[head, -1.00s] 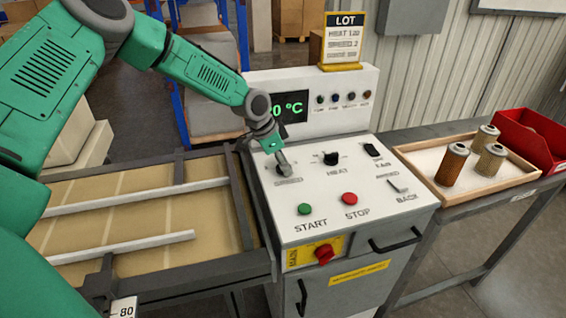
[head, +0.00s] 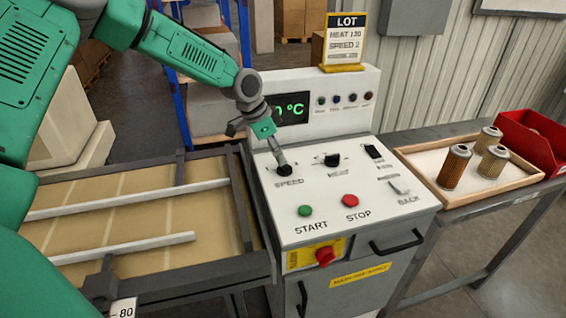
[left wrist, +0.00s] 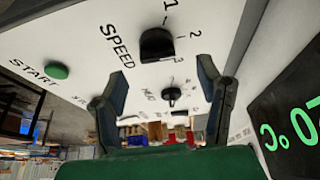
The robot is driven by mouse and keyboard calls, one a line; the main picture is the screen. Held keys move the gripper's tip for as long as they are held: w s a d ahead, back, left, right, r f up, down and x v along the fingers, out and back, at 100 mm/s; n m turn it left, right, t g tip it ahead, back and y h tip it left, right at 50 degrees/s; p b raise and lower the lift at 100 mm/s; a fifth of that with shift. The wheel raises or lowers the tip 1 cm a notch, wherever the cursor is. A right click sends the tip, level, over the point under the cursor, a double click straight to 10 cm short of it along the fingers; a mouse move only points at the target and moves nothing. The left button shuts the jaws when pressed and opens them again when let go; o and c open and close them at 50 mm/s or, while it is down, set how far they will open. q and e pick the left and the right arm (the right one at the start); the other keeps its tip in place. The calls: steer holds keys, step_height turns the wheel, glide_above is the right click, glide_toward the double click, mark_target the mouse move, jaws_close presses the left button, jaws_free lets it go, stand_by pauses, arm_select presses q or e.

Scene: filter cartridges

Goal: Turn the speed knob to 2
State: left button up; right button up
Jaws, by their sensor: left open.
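The black speed knob (head: 283,171) sits at the panel's upper left above the SPEED label. In the left wrist view the knob (left wrist: 157,45) has the numbers 1, 2 and 3 beside it; I cannot tell clearly where it points. My left gripper (head: 279,155) points down at the knob in the head view and partly hides it. In the left wrist view the gripper (left wrist: 160,78) is open, its fingers apart, with the knob just beyond the fingertips. I cannot tell whether they touch it. The lot card (head: 345,40) reads SPEED 2. My right gripper is out of view.
The heat knob (head: 332,160) and a black switch (head: 374,151) are to the right. The green START button (head: 305,211) and red STOP button (head: 351,201) lie nearer. The display (head: 290,108) stands behind. A tray (head: 452,201) with filter cartridges is at the right.

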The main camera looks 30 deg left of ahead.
arm_select(q)
steer(key=v, duration=0.6)
steer(key=shift+a, duration=0.35)
steer(key=shift+s+f, duration=0.1)
